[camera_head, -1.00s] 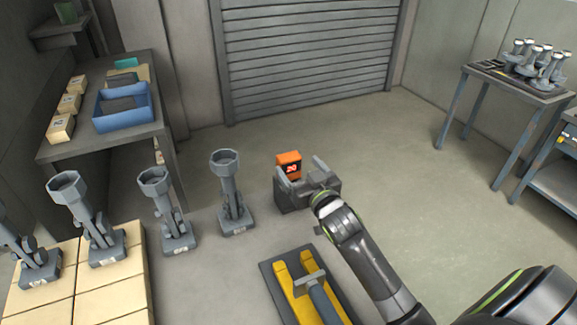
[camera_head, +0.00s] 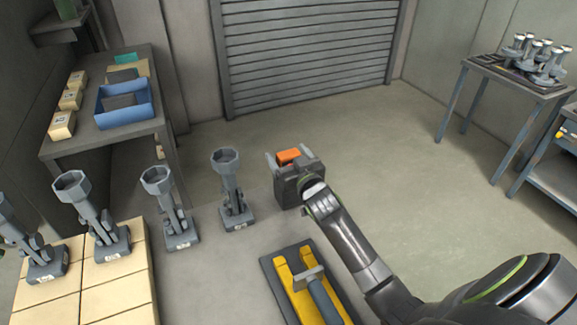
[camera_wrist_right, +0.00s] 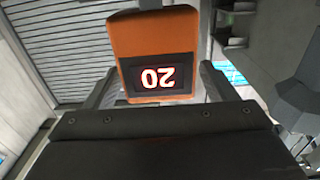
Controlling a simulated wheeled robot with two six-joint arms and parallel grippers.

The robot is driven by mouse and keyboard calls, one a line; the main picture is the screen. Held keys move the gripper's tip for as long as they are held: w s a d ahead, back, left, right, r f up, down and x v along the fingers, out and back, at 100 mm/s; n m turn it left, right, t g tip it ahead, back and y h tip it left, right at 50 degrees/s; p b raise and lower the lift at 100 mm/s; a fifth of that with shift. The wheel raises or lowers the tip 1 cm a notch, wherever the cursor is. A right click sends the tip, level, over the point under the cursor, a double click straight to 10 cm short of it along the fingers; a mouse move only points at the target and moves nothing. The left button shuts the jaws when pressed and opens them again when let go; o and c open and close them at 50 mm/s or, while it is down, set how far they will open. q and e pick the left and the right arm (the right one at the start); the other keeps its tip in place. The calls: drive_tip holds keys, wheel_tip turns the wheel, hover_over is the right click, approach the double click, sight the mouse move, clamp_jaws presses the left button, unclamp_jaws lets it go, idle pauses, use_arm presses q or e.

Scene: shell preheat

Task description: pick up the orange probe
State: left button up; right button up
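The orange probe (camera_head: 288,156) is a small orange box, with its top showing above my right gripper in the head view and its lower part hidden. In the right wrist view the probe (camera_wrist_right: 155,40) is close ahead, and its dark display with red digits "20" looks upside down. My right gripper (camera_head: 292,160) is open, with one finger on either side of the probe. The gaps beside the probe look narrow, and I cannot tell whether either finger touches it. What the probe rests on is hidden. My left gripper is not in view.
Several grey stands with cup tops, one of them the nearest stand (camera_head: 232,190), are to the left. A yellow-and-grey fixture (camera_head: 315,290) lies in front. A blue bin (camera_head: 124,108) is on the left table. Open floor (camera_head: 430,180) lies to the right.

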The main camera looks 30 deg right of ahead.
drive_tip(key=c, duration=1)
drive_tip(key=shift+r, duration=0.1)
